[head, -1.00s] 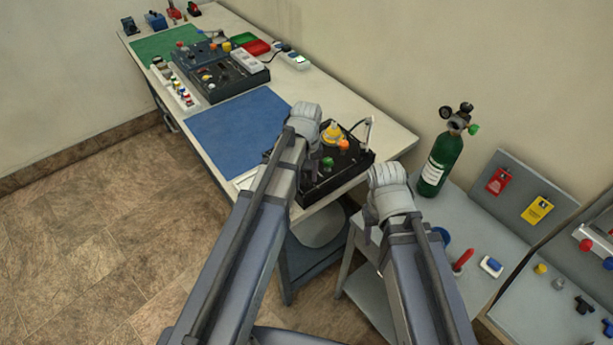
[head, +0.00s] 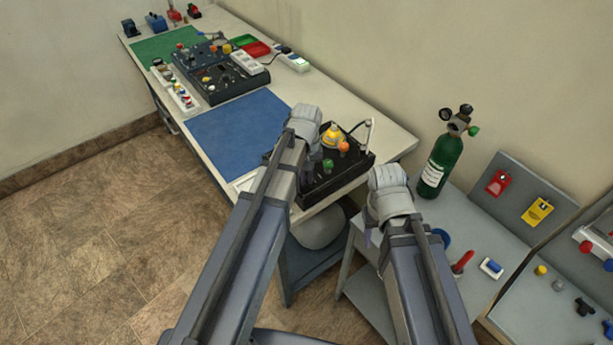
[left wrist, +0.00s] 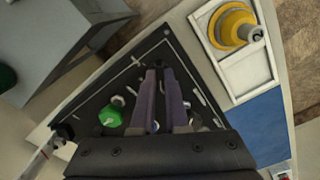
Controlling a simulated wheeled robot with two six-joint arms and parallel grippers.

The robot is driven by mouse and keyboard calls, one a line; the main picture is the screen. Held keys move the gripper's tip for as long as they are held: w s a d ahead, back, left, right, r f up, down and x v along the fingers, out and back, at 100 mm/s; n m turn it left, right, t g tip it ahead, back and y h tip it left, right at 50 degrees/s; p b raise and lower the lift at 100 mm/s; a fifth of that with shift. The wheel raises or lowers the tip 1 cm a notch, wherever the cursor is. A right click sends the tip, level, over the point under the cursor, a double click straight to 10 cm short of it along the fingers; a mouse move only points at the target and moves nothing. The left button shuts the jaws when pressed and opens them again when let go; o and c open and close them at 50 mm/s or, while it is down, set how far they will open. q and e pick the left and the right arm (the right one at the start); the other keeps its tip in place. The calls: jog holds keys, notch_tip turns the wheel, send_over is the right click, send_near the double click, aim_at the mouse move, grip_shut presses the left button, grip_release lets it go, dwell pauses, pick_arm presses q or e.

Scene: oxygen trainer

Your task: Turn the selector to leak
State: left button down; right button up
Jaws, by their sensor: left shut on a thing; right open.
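The black panel box (head: 352,172) sits at the near right end of the bench. It carries a green knob (head: 328,164), an orange knob (head: 344,146) and a yellow piece (head: 333,134). My left gripper (left wrist: 161,72) is down at this panel, with its fingers over the panel face beside the green knob (left wrist: 110,116). It is shut on a small part of the panel, probably the selector, mostly hidden between the fingers. The selector's pointer and the leak mark cannot be read. My right gripper (head: 371,222) is open and apart from the panel, over the grey side table.
A blue mat (head: 238,122) lies left of the panel. A white tray with a yellow round part (left wrist: 236,26) shows in the left wrist view. A green cylinder (head: 439,168) stands on the grey table, right of my right gripper. A thin upright piece (head: 369,132) rises at the panel's back.

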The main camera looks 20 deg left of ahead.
pick_arm(q)
jog(key=m, duration=1.7)
jog(key=shift+m, duration=0.4)
jog(key=m, duration=0.5)
jog(key=shift+m, duration=0.4)
jog(key=c, duration=0.9)
grip_release()
